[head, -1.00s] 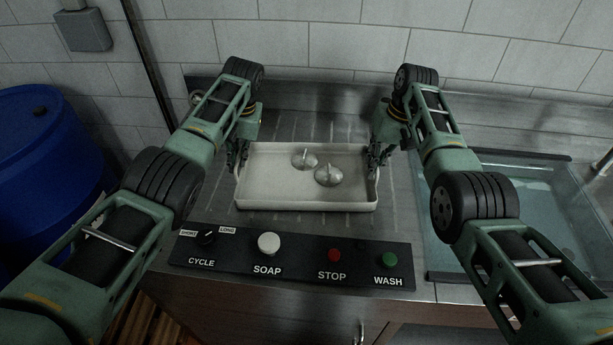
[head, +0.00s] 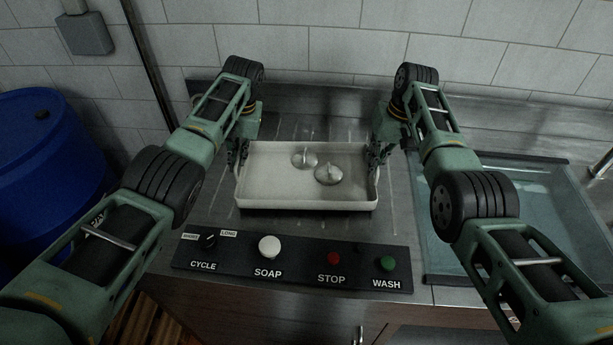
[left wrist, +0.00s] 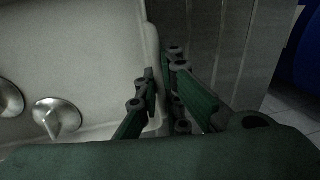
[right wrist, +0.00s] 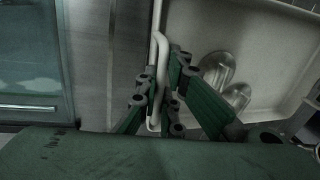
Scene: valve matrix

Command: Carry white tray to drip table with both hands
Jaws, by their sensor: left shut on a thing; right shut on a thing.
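The white tray (head: 306,195) is a shallow rectangle over the metal drip table (head: 222,222), level, with two round metal lids (head: 328,174) (head: 304,158) inside. I cannot tell whether it touches the surface. My left gripper (head: 238,160) is shut on the tray's left end; the left wrist view shows its fingers (left wrist: 160,92) on either side of the rim. My right gripper (head: 376,162) is shut on the right end; the right wrist view shows its fingers (right wrist: 163,92) around the white handle (right wrist: 161,55). The fingertips are partly hidden in the head view.
A black panel (head: 300,268) with a cycle knob and soap, stop and wash buttons runs along the front edge. A water-filled sink (head: 540,225) lies to the right. A blue barrel (head: 50,165) stands at the left. A tiled wall (head: 330,45) closes off the back.

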